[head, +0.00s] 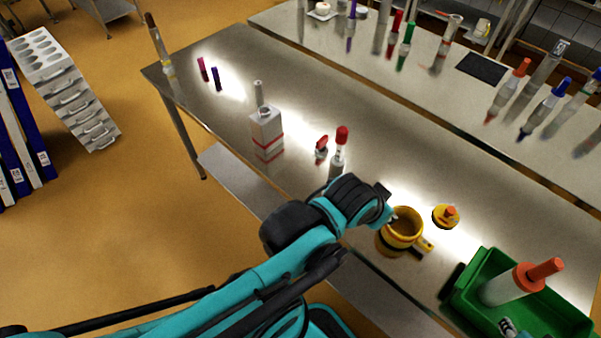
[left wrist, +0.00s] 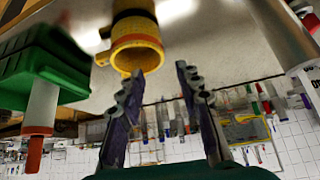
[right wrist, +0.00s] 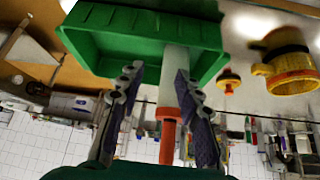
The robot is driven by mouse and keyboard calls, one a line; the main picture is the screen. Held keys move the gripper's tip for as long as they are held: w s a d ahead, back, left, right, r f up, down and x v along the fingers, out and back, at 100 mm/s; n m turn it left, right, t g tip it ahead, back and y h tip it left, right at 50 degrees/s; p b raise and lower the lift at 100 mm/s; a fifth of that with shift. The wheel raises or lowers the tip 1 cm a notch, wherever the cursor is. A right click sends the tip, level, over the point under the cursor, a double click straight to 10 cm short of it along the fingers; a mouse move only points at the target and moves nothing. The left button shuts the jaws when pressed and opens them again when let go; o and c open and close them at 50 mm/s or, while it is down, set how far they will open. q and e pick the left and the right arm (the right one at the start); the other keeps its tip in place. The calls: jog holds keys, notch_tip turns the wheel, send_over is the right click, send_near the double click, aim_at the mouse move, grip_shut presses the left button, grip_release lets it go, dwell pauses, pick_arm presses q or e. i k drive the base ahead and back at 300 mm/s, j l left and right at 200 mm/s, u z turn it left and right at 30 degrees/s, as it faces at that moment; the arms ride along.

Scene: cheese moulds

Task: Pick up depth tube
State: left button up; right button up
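A white tube with an orange end (head: 520,280), likely the depth tube, leans in the green crate (head: 470,280) at the lower right. In the right wrist view the tube (right wrist: 167,125) stands close by the right finger. My right gripper (right wrist: 158,72) is open at the crate, with no visible grip on the tube. In the head view only a fingertip of it shows at the bottom. My left gripper (left wrist: 158,72) is open and empty, beside the yellow cup (left wrist: 137,50). In the head view its fingers are mostly hidden behind the wrist, near the cup (head: 402,232).
A yellow and orange lid (head: 446,216) lies right of the cup. A red-capped tube (head: 340,150), a small red item (head: 321,149) and a white box-shaped bottle (head: 267,135) stand further left. A second bench (head: 420,85) with several tubes runs behind.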

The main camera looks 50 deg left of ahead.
aim_at(336, 168)
jog(key=k+j+u, duration=0.1)
jog(key=u, duration=1.15)
jog(key=i+j, duration=0.05)
